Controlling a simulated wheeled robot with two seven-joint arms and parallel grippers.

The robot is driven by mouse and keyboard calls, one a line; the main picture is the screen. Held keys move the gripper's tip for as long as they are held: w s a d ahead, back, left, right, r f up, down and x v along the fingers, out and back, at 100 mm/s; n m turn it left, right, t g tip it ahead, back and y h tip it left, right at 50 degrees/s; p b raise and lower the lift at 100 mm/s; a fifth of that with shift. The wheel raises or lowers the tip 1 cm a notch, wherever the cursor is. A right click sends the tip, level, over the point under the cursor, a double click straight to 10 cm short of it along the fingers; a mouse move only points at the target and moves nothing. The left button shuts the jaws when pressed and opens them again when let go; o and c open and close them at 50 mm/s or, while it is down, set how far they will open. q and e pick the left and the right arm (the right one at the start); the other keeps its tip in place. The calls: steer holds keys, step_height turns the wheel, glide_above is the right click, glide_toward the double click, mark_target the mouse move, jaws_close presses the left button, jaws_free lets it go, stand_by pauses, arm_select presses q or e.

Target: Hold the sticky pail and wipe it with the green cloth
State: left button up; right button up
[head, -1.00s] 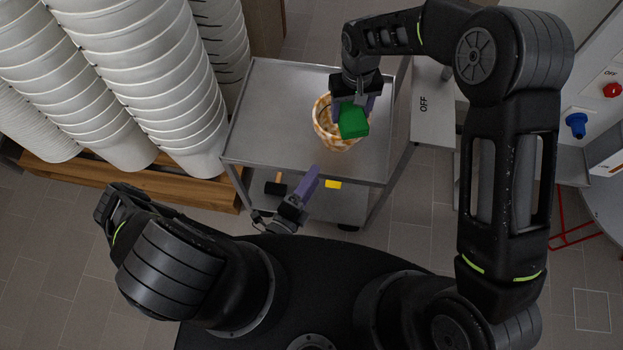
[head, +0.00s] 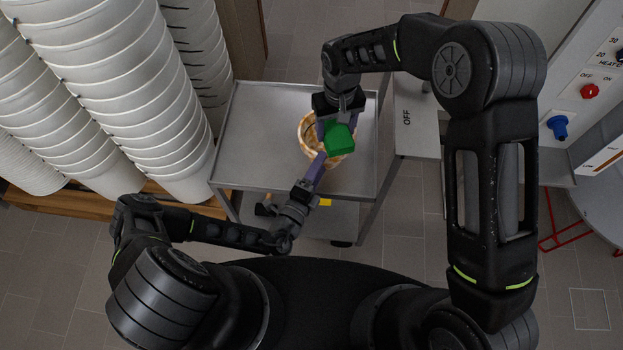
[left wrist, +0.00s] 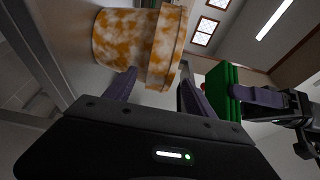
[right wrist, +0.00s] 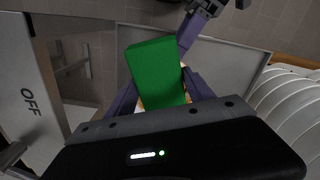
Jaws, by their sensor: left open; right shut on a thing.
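The sticky pail (head: 307,134), white with orange-brown blotches, stands on the metal trolley top. In the left wrist view the pail (left wrist: 135,42) shows its blotched side and rim. My right gripper (head: 337,124) is shut on the green cloth (head: 340,140), a block-like piece held over the pail's opening, covering part of it. The cloth also fills the middle of the right wrist view (right wrist: 156,74). My left gripper (head: 317,166) is open at the pail's near side, its fingers pointing at the rim. I cannot tell whether they touch it.
The metal trolley (head: 248,125) has free room left of the pail. Its lower shelf holds a yellow item (head: 325,202) and a dark-headed tool. Tall stacks of white buckets (head: 110,85) stand close on the left. A grey box marked OFF (head: 412,125) stands at the right.

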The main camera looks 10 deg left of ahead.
arm_select(q)
steer(key=shift+w+d, duration=0.2)
steer(key=shift+w, duration=0.3)
jaws_close()
stand_by(0.4)
stand_by(0.9)
